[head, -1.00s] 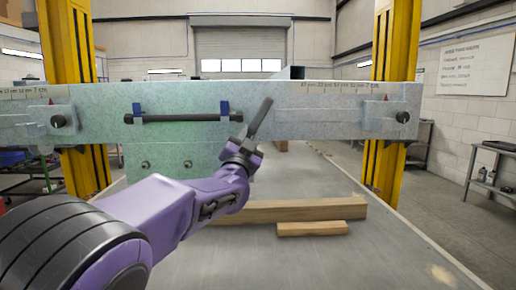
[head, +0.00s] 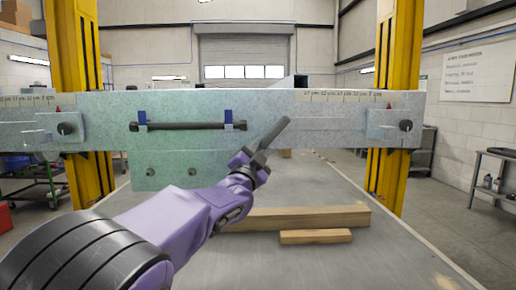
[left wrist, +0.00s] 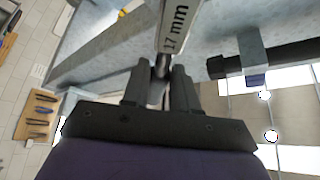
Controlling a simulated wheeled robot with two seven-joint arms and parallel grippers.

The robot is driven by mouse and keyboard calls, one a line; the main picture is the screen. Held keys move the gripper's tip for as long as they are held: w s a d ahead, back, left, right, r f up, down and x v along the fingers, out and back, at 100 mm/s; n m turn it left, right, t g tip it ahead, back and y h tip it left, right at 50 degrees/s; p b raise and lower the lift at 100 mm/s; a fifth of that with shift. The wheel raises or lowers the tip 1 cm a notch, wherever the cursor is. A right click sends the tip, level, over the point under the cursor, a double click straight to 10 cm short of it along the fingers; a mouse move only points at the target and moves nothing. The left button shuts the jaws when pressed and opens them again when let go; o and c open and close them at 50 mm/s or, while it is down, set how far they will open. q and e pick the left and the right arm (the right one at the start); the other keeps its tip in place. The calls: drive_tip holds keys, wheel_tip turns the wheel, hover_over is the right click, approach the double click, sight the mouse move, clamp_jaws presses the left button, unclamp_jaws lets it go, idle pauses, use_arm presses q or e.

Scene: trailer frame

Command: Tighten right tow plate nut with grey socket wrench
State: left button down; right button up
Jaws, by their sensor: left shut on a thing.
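My left gripper (head: 250,165) is shut on a grey wrench (head: 273,132), which points up and right in front of the beam. In the left wrist view the wrench (left wrist: 174,25) is marked "17 mm" and sits between the fingers (left wrist: 160,88); its far end is out of that view. A small plate (head: 380,124) with a dark nut (head: 406,125) is at the beam's right end, well apart from the wrench. A similar left plate carries another nut (head: 66,128). My right gripper is out of view.
The grey beam (head: 340,128) spans between yellow posts (head: 391,50). A black bar (head: 188,126) rests in blue-marked holders on it. A lower plate (head: 170,185) has two bolts. Wooden blocks (head: 315,236) lie on the grey deck (head: 340,265). Space before the beam's right half is clear.

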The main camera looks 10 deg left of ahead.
use_arm(q)
drive_tip(key=shift+w+d+f+m, duration=0.1)
drive_tip(key=shift+f+m, duration=0.4)
drive_tip(key=shift+f, duration=0.2)
drive_tip(key=shift+g, duration=0.3)
drive_tip(key=shift+r+n+b, duration=0.2)
drive_tip(key=shift+n+b, duration=0.2)
drive_tip(key=shift+a+r, duration=0.15)
drive_tip(key=shift+a, duration=0.05)
idle(0.7)
drive_tip(key=shift+r, duration=0.1)
